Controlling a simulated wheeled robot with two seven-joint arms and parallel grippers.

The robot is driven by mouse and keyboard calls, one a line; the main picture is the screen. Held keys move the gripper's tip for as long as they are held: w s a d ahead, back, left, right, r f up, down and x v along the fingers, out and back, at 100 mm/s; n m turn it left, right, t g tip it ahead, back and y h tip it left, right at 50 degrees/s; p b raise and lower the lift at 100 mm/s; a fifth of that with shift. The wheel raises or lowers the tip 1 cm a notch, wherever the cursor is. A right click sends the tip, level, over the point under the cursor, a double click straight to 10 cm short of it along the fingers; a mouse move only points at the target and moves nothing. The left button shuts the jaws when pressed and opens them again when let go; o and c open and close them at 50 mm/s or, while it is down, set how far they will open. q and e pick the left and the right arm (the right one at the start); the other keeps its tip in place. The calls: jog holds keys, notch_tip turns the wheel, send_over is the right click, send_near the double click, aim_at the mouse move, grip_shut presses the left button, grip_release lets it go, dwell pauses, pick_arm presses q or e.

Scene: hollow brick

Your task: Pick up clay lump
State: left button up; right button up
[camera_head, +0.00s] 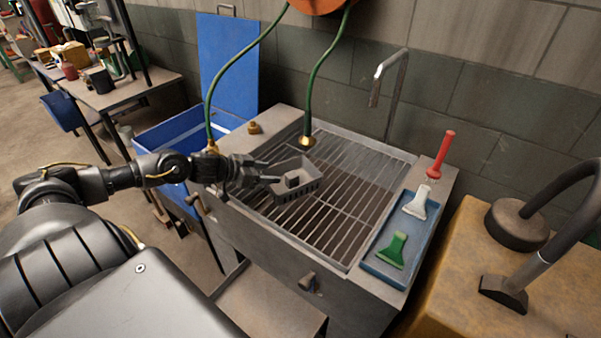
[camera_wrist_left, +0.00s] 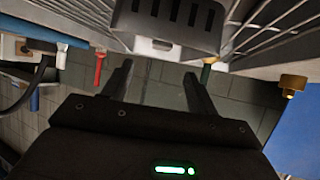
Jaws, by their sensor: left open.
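A small grey box with slotted sides (camera_head: 312,186) sits on the sink's grate. A small grey-brown lump (camera_head: 293,182) shows inside it; it may be the clay lump, but I cannot tell for sure. My left gripper (camera_head: 276,171) is open, with its fingers at the left side of the box. In the left wrist view the open fingers (camera_wrist_left: 157,84) point towards the scene, and the slotted box (camera_wrist_left: 168,22) is at the top edge; the lump does not show there. Nothing is visible between the fingers. My right gripper is not in view.
The metal grate (camera_head: 335,215) is mostly bare around the box. A hose nozzle (camera_head: 306,141) hangs behind the box. A brass piece (camera_head: 254,127) sits on the rear left ledge.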

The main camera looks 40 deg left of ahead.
aim_at(291, 175)
pick_arm(q)
jog(key=shift+w+d, duration=0.1)
jog(key=shift+w, duration=0.1)
jog(key=shift+f, duration=0.1)
jog(key=x, duration=0.3)
jog(key=shift+w+f, duration=0.15)
jog(key=shift+w, duration=0.15)
jog(key=shift+w+d+f, duration=0.25)
jog(key=shift+w+f, duration=0.05)
jog(key=shift+w, duration=0.1)
jog(key=shift+w+d+f+p, duration=0.15)
jog(key=shift+w+f+p, duration=0.05)
jog(key=shift+w+p, duration=0.2)
jog(key=p+x, duration=0.1)
jog(key=x, duration=0.3)
jog(key=shift+f, duration=0.35)
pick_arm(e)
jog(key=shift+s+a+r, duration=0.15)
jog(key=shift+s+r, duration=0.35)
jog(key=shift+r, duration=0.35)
